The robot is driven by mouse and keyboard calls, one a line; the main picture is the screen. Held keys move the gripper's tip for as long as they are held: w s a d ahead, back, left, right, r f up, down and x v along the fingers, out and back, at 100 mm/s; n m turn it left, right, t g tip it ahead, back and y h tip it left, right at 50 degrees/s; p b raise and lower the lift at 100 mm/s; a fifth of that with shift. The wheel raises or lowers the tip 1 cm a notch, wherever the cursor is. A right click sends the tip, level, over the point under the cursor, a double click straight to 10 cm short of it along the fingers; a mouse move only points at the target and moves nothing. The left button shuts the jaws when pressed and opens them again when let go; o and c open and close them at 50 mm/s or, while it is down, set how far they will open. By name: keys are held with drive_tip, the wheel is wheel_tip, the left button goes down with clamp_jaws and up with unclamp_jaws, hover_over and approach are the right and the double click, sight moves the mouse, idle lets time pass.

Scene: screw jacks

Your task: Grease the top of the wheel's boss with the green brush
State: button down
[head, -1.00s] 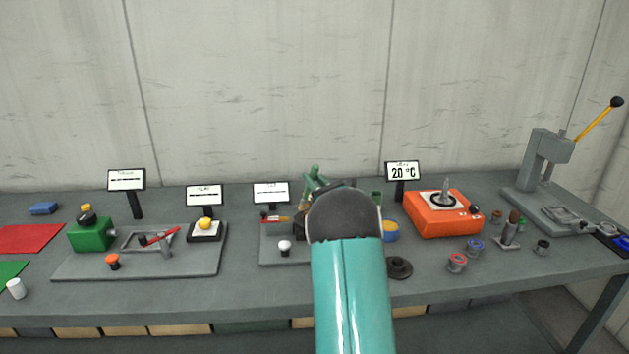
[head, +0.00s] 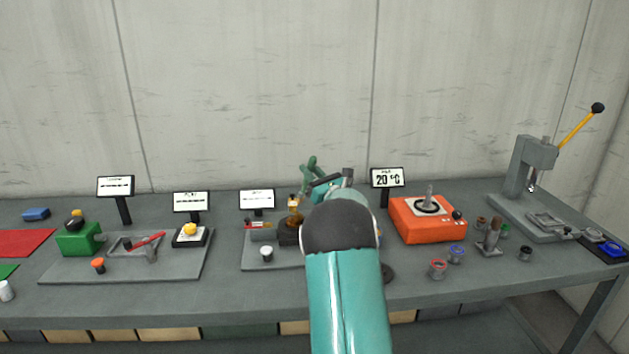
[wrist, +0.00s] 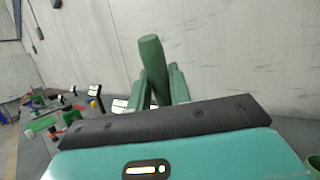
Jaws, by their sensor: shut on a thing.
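My gripper (head: 316,176) is shut on the green brush; its thick green handle (wrist: 152,66) stands between the two green fingers in the wrist view. The brush's bristles cannot be made out. In the head view the gripper is beyond my teal arm, above and slightly right of an amber-brown piece (head: 293,214) in a dark block (head: 288,232). This may be the wheel with its boss, but it is too small to be sure. I cannot tell whether the brush touches it. A dark round disc (head: 388,273) lies on the bench, mostly hidden by my arm.
The dark block stands on a grey plate (head: 262,266) with a white knob (head: 266,253). A sign (head: 257,199) is behind it. An orange heater (head: 428,222) and several small pots, one red-rimmed (head: 438,269), are to the right. A lever press (head: 533,170) is at far right.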

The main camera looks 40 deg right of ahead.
sight(315, 163)
drive_tip(key=shift+w+a+r, duration=0.15)
drive_tip(key=shift+r, duration=0.35)
drive_tip(key=shift+s+r, duration=0.2)
drive_tip(key=shift+r, duration=0.2)
drive_tip(key=shift+w+r, duration=0.15)
drive_tip(key=shift+r, duration=0.55)
drive_tip(key=shift+s+r, duration=0.2)
drive_tip(key=shift+r, duration=0.2)
drive_tip(key=shift+w, duration=0.15)
drive_tip(key=shift+f, duration=0.15)
drive_tip(key=shift+f+g, duration=0.3)
drive_tip(key=shift+f, duration=0.1)
